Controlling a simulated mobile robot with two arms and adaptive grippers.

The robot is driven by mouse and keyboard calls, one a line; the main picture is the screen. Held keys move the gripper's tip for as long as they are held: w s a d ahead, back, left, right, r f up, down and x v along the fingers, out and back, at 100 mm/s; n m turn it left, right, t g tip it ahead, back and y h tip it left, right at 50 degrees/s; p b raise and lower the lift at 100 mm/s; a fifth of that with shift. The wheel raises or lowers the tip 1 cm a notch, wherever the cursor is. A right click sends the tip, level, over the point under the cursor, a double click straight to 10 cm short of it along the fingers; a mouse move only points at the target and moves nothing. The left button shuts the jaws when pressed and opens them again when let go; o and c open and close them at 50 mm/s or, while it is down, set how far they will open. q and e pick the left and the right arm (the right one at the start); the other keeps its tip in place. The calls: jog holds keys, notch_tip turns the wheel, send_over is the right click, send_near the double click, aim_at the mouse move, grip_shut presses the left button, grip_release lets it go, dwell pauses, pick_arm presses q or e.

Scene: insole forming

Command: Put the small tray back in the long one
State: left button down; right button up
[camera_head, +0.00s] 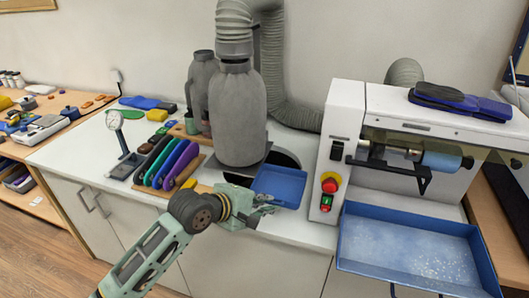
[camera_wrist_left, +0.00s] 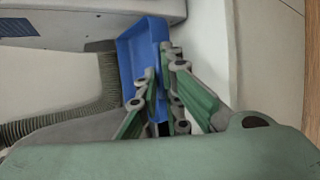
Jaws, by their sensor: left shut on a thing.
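The small blue tray (camera_head: 280,180) is at the middle of the white counter, left of the machine. My left gripper (camera_head: 266,204) is shut on its near left edge, and the fingers hide part of that rim. In the left wrist view the small tray (camera_wrist_left: 139,48) extends away from the closed fingers (camera_wrist_left: 164,80). I cannot tell whether the tray touches the counter. The long blue tray (camera_head: 375,258), dusted with pale powder, is at the front right below the machine's roller. My right gripper is not in view.
Grey dust canisters (camera_head: 238,115) and a hose (camera_head: 287,75) are behind the small tray. Colourful insoles in a rack (camera_head: 168,160) and a dial gauge (camera_head: 118,135) are at left.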

pick_arm(q)
jog(key=s+a+r+m, duration=0.1)
jog(key=s+a+r, duration=0.2)
jog(key=s+a, duration=0.6)
jog(key=s+a+r+g+h, duration=0.1)
jog(key=s+a+r, duration=0.2)
jog(key=s+a, duration=0.7)
jog(key=shift+s+r+m, duration=0.25)
jog(key=shift+s+m, duration=0.15)
jog(key=shift+s, duration=0.15)
jog(key=shift+g, duration=0.3)
